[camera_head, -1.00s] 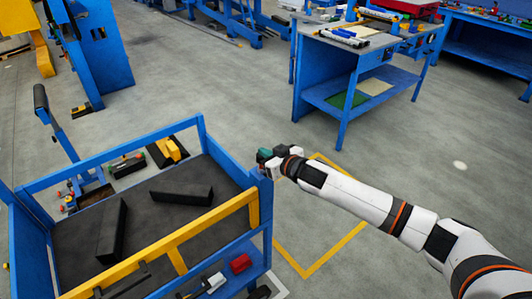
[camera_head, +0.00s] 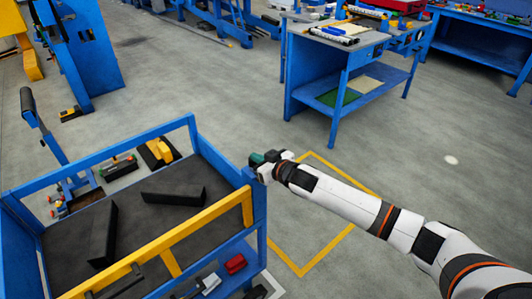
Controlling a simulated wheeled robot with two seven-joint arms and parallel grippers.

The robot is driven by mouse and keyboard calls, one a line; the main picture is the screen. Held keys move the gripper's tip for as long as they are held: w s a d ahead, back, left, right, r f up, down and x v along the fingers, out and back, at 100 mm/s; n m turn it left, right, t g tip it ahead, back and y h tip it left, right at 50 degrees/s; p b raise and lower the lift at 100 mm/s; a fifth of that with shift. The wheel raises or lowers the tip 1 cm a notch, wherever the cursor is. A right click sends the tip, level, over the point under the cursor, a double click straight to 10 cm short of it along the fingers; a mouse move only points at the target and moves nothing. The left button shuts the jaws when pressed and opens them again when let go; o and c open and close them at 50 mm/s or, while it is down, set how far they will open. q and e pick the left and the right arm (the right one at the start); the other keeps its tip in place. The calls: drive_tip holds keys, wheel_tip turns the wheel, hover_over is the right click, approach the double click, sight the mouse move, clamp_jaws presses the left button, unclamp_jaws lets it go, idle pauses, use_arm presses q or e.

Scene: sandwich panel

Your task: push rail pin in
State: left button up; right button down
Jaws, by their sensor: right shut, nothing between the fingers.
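A blue cart stands at the lower left with a yellow rail (camera_head: 172,243) along its near side. The rail's right end meets the cart's blue corner post (camera_head: 254,205). My right gripper (camera_head: 256,161) is shut and empty at the top of this corner post, close to it; I cannot tell whether it touches. The rail pin is too small or hidden behind the gripper to make out. My left gripper is not in view.
Two dark blocks (camera_head: 173,195) (camera_head: 103,234) lie on the cart's dark deck (camera_head: 70,232). A red item (camera_head: 235,264) sits on its lower shelf. A blue workbench (camera_head: 345,62) stands at the back right. Yellow floor lines (camera_head: 322,253) mark clear floor right of the cart.

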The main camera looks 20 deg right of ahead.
drive_tip(key=s+d+r+p, duration=0.1)
drive_tip(key=s+d+r, duration=0.2)
drive_tip(key=s+r, duration=0.3)
drive_tip(key=s, duration=0.3)
drive_tip(key=shift+r+p, duration=0.35)
drive_tip(key=shift+p, duration=0.05)
drive_tip(key=shift+d, duration=0.1)
drive_tip(key=d+f+m+g+h, duration=0.1)
drive_tip(key=d+f, duration=0.2)
drive_tip(key=f, duration=0.5)
drive_tip(key=d+f+m+g+h, duration=0.1)
drive_tip(key=d+f+h, duration=0.1)
drive_tip(key=f, duration=0.7)
drive_tip(key=s+d+f+g+h, duration=0.1)
drive_tip(key=s+f, duration=0.4)
drive_tip(key=f, duration=0.3)
drive_tip(key=s+d+f+g+h, duration=0.1)
drive_tip(key=s+d+f+g, duration=0.1)
drive_tip(key=s+f, duration=0.45)
drive_tip(key=s+a+f+g, duration=0.3)
drive_tip(key=s+f+g, duration=0.1)
drive_tip(key=s+f, duration=1.4)
drive_tip(key=s+a+f+g, duration=0.2)
drive_tip(key=s+f, duration=0.1)
drive_tip(key=s, duration=0.7)
drive_tip(key=s+a+f+g, duration=0.2)
drive_tip(key=s+a, duration=0.1)
drive_tip(key=s, duration=0.7)
drive_tip(key=shift+a+f, duration=0.25)
drive_tip(key=shift+f, duration=0.15)
